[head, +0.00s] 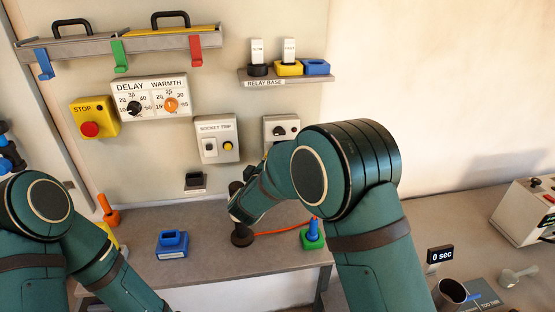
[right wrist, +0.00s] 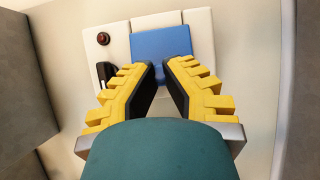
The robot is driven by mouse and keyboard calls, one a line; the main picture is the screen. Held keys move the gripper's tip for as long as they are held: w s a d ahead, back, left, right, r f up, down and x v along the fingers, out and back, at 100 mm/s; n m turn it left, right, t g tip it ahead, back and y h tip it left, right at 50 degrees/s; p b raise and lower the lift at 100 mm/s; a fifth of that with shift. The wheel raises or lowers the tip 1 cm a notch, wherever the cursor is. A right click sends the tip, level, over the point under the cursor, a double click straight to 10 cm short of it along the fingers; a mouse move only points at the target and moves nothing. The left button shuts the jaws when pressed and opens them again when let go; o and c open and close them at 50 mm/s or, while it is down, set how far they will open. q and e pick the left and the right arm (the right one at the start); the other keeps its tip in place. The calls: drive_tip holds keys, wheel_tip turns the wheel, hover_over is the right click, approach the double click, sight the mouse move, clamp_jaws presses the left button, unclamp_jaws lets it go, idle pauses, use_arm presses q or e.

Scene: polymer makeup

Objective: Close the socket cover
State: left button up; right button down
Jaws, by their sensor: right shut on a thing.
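In the right wrist view a blue flap-like cover (right wrist: 161,43) lies against a white box (right wrist: 112,43) on the wall. The box also bears a red button (right wrist: 103,38) and a black switch (right wrist: 107,73). My right gripper (right wrist: 164,72) has yellow fingers with dark pads, shut on the near edge of the blue cover; the exact contact is hard to see. In the head view a white box (head: 281,127) with a black knob is partly behind my right arm, and that arm hides most of the right gripper. My left gripper is out of view; only its arm shows at lower left.
Wall panels include a yellow STOP box (head: 95,117), a DELAY and WARMTH panel (head: 150,98) and a SOCKET TRIP box (head: 217,138). A relay shelf (head: 285,78) is above. A blue block (head: 172,244) and a green-based plug (head: 313,235) stand on the bench (head: 205,215).

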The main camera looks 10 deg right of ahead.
drive_tip(key=c, duration=0.9)
unclamp_jaws()
drive_tip(key=shift+w+d, duration=0.1)
drive_tip(key=shift+d, duration=0.15)
drive_tip(key=shift+a, duration=0.1)
wheel_tip(320, 180, up, 10)
drive_tip(key=shift+r, duration=0.1)
drive_tip(key=shift+o, duration=0.2)
